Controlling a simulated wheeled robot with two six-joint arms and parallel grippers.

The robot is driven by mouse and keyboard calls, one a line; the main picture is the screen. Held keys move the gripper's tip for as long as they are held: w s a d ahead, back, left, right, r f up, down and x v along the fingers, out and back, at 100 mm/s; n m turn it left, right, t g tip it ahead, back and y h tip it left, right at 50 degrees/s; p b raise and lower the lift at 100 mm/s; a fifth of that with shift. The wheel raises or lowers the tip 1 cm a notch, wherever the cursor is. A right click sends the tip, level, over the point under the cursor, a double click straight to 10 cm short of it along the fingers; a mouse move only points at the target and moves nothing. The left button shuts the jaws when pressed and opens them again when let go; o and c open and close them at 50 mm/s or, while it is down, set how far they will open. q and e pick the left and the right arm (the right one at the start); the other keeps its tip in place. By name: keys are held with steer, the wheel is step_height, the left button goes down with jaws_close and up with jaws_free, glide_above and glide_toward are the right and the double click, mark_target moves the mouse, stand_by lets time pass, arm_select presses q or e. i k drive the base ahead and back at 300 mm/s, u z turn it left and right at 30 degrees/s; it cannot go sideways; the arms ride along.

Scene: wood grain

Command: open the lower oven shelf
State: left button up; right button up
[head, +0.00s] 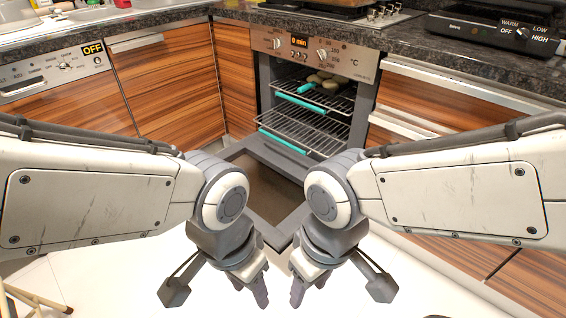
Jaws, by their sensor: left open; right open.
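The oven (318,55) stands at the back centre with its door (262,190) folded down open. Inside, the lower oven shelf (308,130) is a wire rack with a teal strip (282,141) along its front edge. I cannot tell how far it is pulled out. The upper shelf (296,88) is a similar rack with a teal front strip. My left gripper (250,291) and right gripper (308,288) hang low at the front centre, pointing down, open and empty. Both are apart from the shelves. My arms hide parts of the door.
Wooden drawers (430,100) flank the oven on the right, cabinets (172,80) on the left. A dark countertop (415,45) runs above. White floor (330,300) is open below my grippers.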

mark_target(288, 145)
steer(key=u, duration=0.75)
steer(key=i, duration=0.85)
steer(key=u, duration=0.05)
